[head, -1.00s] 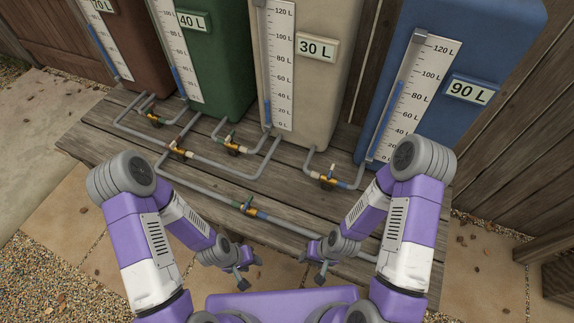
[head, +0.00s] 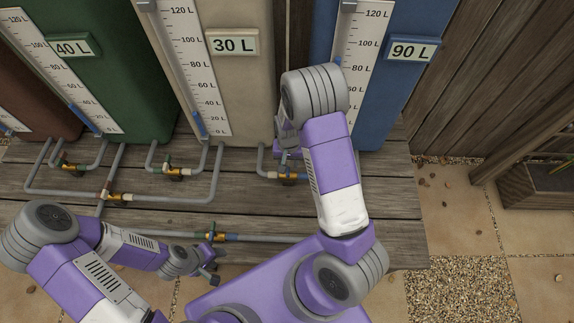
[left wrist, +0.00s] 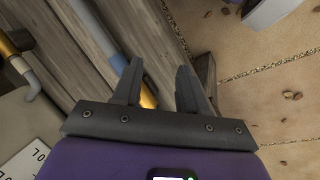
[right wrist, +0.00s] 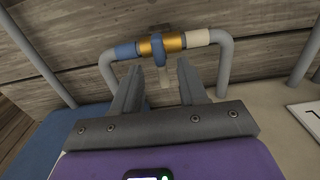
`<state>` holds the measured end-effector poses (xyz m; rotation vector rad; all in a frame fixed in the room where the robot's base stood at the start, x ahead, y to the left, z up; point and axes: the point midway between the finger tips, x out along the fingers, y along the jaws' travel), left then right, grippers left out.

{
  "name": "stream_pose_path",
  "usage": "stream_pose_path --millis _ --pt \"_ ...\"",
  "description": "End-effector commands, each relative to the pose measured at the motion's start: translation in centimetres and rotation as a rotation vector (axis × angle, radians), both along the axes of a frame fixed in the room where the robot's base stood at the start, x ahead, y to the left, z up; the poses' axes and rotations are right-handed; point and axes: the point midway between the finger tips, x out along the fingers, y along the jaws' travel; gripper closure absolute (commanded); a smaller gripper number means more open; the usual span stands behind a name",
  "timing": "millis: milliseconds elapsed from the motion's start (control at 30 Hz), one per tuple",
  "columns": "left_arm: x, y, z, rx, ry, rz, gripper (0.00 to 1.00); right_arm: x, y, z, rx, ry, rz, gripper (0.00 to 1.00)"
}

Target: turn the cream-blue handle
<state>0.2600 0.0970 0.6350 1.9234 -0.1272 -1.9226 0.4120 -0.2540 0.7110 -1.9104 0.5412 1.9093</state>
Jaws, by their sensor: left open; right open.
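The cream-blue valve (head: 288,179) sits on the pipe between the cream tank and the blue tank, partly hidden by my right arm in the head view. In the right wrist view its brass body (right wrist: 174,43) lies between a blue collar and a cream collar. Its handle (right wrist: 157,52) has a blue band round the body, and a pale part points down between the finger lines. My right gripper (right wrist: 161,72) is open just short of the handle, with a finger on each side; contact is not clear. My left gripper (head: 214,266) is open and empty near the front pipe.
The cream 30 L tank (head: 240,90) and blue 90 L tank (head: 385,100) stand behind the valve. A green 40 L tank (head: 120,60) is left. Other valves sit on grey pipes; the front valve (head: 216,237) is near my left gripper. Bare planks (head: 385,205) lie to the right.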

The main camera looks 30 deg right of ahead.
Motion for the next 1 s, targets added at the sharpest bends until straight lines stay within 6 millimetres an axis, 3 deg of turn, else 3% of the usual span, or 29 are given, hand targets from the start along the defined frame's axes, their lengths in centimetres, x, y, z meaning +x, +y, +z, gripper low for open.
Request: stream_pose_path --millis 33,200,567,833,1000 --pt "0.0 0.0 -0.5 0.000 0.000 0.000 0.57 0.0 0.0 -1.1 0.000 0.001 0.000 0.58" --pt "0.0 0.0 -1.1 0.000 -0.001 0.000 0.57 0.0 0.0 -2.9 0.001 -0.001 0.001 0.58" --pt "0.0 0.0 -1.1 0.000 -0.001 0.000 0.57 0.0 0.0 -3.3 0.000 -0.001 0.002 0.58" --pt "0.1 0.0 -1.1 0.000 -0.001 0.000 0.57 0.0 0.0 -3.3 0.000 -0.001 0.002 0.99" --pt "0.0 0.0 -1.1 0.000 -0.001 0.000 0.57 0.0 0.0 -3.3 0.000 -0.001 0.003 1.00"
